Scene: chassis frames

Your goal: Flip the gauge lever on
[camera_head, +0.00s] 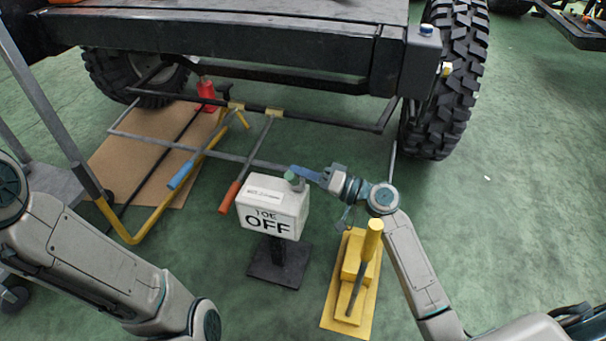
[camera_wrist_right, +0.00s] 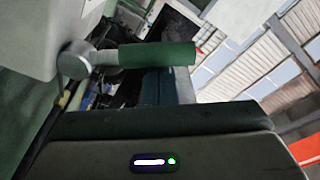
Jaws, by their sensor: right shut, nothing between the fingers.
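The gauge is a white box (camera_head: 272,207) marked "TOE OFF" on a black stand on the green floor. Its green lever (camera_head: 292,178) shows at the top of the box. In the right wrist view the green lever handle (camera_wrist_right: 155,55) sticks out sideways from a grey pivot (camera_wrist_right: 76,60) on the gauge's side. My right gripper (camera_head: 308,174) is shut and empty, right beside the lever; I cannot tell whether it touches. My left arm is at the lower left, its gripper out of view.
A yellow block with a post (camera_head: 350,285) stands on the floor right of the gauge. Bars with blue, orange and yellow handles lie left of it, over a brown board (camera_head: 115,160). The vehicle chassis (camera_head: 240,40) and a large tyre (camera_head: 450,80) stand behind. Floor at the right is clear.

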